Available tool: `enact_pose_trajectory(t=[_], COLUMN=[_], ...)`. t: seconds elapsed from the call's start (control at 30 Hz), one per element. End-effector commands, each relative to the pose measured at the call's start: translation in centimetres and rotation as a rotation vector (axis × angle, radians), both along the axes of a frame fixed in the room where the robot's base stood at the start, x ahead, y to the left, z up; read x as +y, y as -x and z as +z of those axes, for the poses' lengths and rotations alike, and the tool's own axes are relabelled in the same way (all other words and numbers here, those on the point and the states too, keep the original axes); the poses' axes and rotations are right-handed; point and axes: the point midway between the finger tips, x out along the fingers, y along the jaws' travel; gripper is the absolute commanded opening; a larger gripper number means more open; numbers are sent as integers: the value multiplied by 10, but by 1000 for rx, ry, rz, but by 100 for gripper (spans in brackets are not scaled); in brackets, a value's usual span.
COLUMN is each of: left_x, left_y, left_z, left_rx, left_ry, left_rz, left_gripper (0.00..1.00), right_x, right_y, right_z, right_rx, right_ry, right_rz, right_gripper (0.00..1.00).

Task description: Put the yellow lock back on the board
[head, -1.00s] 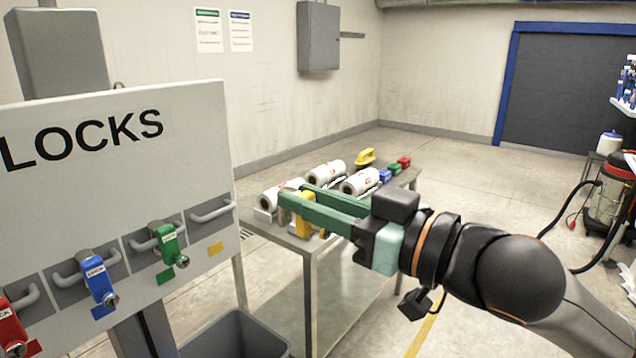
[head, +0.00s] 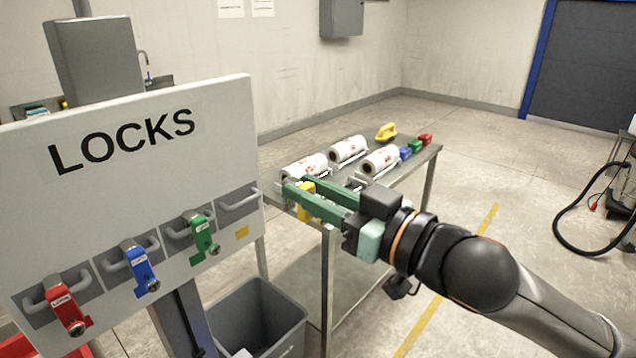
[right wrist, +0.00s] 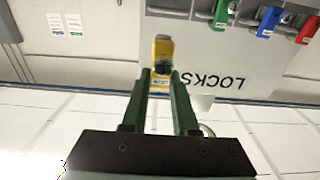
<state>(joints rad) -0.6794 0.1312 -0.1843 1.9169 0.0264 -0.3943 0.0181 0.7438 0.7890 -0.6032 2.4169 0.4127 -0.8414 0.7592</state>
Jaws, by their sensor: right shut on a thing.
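The yellow lock (head: 306,200) is between the green fingers of my right gripper (head: 300,192), held in the air just right of the board. It also shows in the right wrist view (right wrist: 162,55), at the fingertips (right wrist: 162,85). The white LOCKS board (head: 200,95) stands at the left. Red (head: 66,308), blue (head: 143,270) and green (head: 205,237) locks hang on its handles. The rightmost handle (head: 240,198) is empty, with a yellow square (head: 242,233) below it. The lock and the empty handle are apart. My left gripper is not in view.
A metal table (head: 385,185) behind my right gripper carries white rolls (head: 348,149), a yellow object (head: 386,132) and small blue, green and red blocks. A grey bin (head: 258,315) stands on the floor below, right of the board's post.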

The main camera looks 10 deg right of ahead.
Motion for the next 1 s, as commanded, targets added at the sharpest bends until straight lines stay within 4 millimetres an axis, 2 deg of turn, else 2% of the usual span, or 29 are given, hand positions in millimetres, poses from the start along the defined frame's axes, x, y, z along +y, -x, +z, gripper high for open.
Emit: enact_pose_trajectory(t=[1.0], left_x=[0], left_y=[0], left_z=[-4], left_rx=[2], left_ry=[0], left_rz=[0], left_gripper=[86], right_x=[36], right_y=[-50], right_z=[0], right_rx=[-2], right_ry=[0], right_rz=[0], right_gripper=[0])
